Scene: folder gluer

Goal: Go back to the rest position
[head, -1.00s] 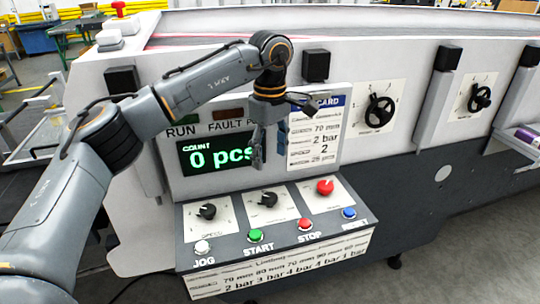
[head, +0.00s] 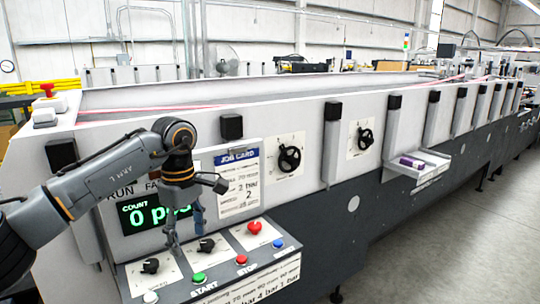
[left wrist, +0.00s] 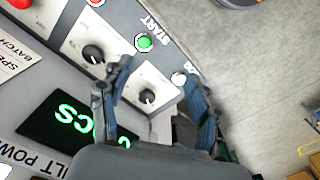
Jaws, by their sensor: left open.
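My left gripper (head: 186,232) hangs pointing down in front of the control panel of the folder gluer, over the left part of the knob row. It is open and empty. In the left wrist view its two fingers (left wrist: 158,98) stand apart, with a black knob (left wrist: 147,96) and the white JOG button (left wrist: 178,79) seen between and beyond them. My right gripper is in no view.
The sloped console carries a green START button (head: 198,278), a red STOP button (head: 242,260), a blue button (head: 278,244) and a red knob (head: 254,227). Two handwheels (head: 289,159) sit on the machine's side. A tray (head: 420,170) holds a purple item. Floor at right is clear.

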